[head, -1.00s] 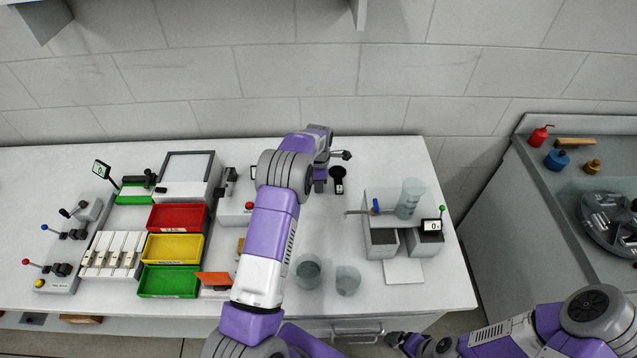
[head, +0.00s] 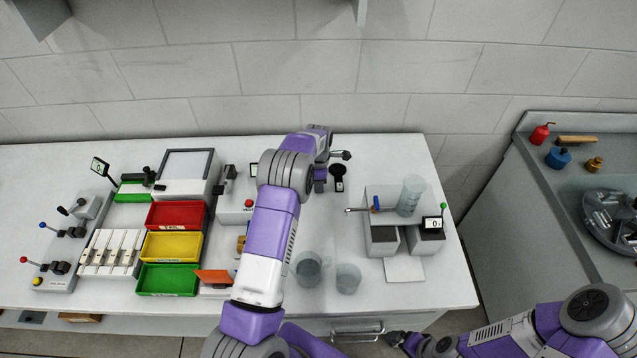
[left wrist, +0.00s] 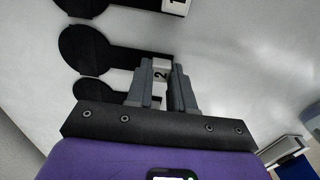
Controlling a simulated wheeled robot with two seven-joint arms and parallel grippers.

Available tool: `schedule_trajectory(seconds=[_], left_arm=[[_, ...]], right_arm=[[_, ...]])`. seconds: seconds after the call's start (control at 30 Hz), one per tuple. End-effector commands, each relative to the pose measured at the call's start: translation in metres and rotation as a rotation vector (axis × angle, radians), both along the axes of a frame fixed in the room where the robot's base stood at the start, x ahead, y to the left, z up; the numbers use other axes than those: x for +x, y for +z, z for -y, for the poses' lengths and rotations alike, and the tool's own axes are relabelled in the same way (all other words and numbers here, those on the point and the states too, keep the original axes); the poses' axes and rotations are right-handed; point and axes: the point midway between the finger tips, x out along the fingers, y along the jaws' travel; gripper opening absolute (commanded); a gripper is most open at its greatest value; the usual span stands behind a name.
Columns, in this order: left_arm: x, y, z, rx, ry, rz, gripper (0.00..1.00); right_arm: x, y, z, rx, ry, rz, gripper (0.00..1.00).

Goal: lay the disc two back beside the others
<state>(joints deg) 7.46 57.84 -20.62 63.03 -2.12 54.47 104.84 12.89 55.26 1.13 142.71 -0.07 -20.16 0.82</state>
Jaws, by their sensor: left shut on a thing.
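Disc two's white end tab, marked 2 (left wrist: 160,74), is between the fingers of my left gripper (left wrist: 161,85) in the left wrist view, and they are shut on it. Dark round shapes with flat handles lie to the left; I cannot tell which belongs to disc two or whether one is a shadow. Disc one's tab (left wrist: 178,5) is at the top edge. In the head view my left gripper (head: 320,186) is low over the back of the table, beside a black disc with a handle (head: 338,171). My right gripper (head: 396,338) is at the bottom, its jaws unclear.
Red (head: 177,215), yellow (head: 172,246) and green (head: 168,280) bins stand left of my arm. Two clear beakers (head: 308,268) (head: 348,279) stand to its right. A grey stand with a glass cylinder (head: 411,195) is farther right. Table between disc and beakers is clear.

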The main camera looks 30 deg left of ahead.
Motion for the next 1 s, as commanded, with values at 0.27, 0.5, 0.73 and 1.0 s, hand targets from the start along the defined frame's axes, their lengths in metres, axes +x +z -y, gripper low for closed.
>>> schedule_trajectory(seconds=[0.27, 0.5, 0.73, 1.0], left_arm=[[0.0002, 0.0002, 0.0003, 0.001, -0.001, 0.001, 0.0], [0.0001, 0.0004, 0.0004, 0.0, -0.001, 0.0, 0.25], [0.0001, 0.0004, 0.0003, 0.0, 0.0, 0.0, 0.52], [0.0003, 0.0036, 0.0003, 0.0, 0.0, 0.001, 0.52]], right_arm=[[0.0, -0.0007, -0.0001, 0.0, 0.0, 0.0, 0.94], [0.0001, -0.001, 0.0, 0.0, 0.0, 0.0, 0.94], [0.0001, -0.001, 0.0, 0.0, 0.0, 0.0, 0.94], [0.0, -0.0007, -0.0001, 0.0, 0.0, 0.0, 0.94]])
